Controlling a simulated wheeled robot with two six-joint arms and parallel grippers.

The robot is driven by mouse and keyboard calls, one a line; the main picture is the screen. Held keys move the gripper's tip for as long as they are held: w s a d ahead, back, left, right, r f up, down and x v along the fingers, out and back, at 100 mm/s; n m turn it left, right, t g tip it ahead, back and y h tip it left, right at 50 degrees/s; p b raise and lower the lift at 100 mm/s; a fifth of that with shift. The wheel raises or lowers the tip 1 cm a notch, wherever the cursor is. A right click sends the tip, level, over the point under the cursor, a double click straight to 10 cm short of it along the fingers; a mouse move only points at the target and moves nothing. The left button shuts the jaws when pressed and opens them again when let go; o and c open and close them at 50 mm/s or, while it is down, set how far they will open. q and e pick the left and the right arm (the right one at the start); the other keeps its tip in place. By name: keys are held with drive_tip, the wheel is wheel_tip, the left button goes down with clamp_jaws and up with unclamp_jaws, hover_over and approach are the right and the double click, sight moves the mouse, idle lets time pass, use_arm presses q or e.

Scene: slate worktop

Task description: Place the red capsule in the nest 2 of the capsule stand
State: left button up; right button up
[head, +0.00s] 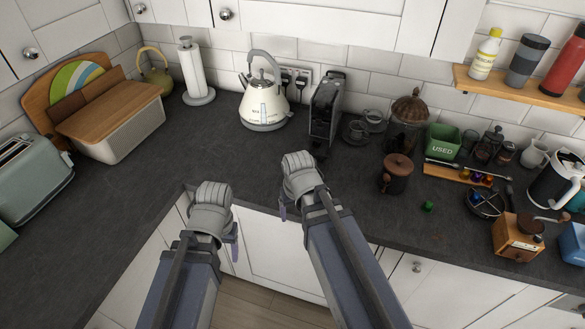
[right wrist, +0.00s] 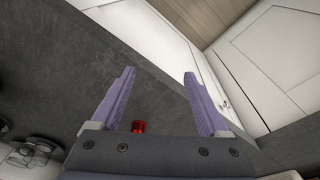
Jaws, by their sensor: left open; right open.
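The red capsule (right wrist: 138,127) shows in the right wrist view, partly cut off by my gripper body, near the base of the left finger in the picture. I cannot make it out in the head view. The capsule stand is probably the low wooden strip (head: 439,173) at the right, with small purple and orange capsules on it; its nest numbers are too small to read. My right gripper (right wrist: 158,90) is open and empty, over the worktop's front edge; it is also in the head view (head: 284,209). My left gripper (head: 235,242) is open, lower left, off the worktop's front edge.
A green capsule (head: 428,206) lies on the slate worktop (head: 345,190). A wire bowl (head: 485,207), a grinder (head: 518,237), a brown lidded jar (head: 396,174) and a green "USED" bin (head: 442,141) crowd the right. A kettle (head: 264,105) stands behind. The left-middle worktop is clear.

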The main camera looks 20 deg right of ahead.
drive_tip(key=w+r+t, duration=0.1)
drive_tip(key=w, duration=0.2)
drive_tip(key=w+d+r+m+t, duration=0.1)
drive_tip(key=w, duration=0.3)
drive_tip(key=w+d+r+m+t+h, duration=0.1)
drive_tip(key=w+r+t, duration=0.1)
drive_tip(key=w, duration=0.2)
drive_tip(key=shift+w+d, duration=0.2)
drive_tip(key=shift+d, duration=0.05)
drive_tip(key=shift+w+d+f+b, duration=0.15)
drive_tip(key=shift+w+f+b, duration=0.8)
drive_tip(key=shift+b, duration=0.2)
drive_tip(key=b+x, duration=0.4)
drive_tip(key=x, duration=0.1)
drive_tip(key=shift+w+d+f+b, duration=0.1)
drive_tip(key=shift+w+f+b, duration=0.05)
drive_tip(key=shift+w+b, duration=0.15)
use_arm(q)
wheel_tip(320, 180, down, 5)
drive_tip(key=shift+f, duration=0.1)
use_arm(e)
drive_tip(key=shift+s, duration=0.1)
drive_tip(key=shift+c, duration=0.2)
clamp_jaws()
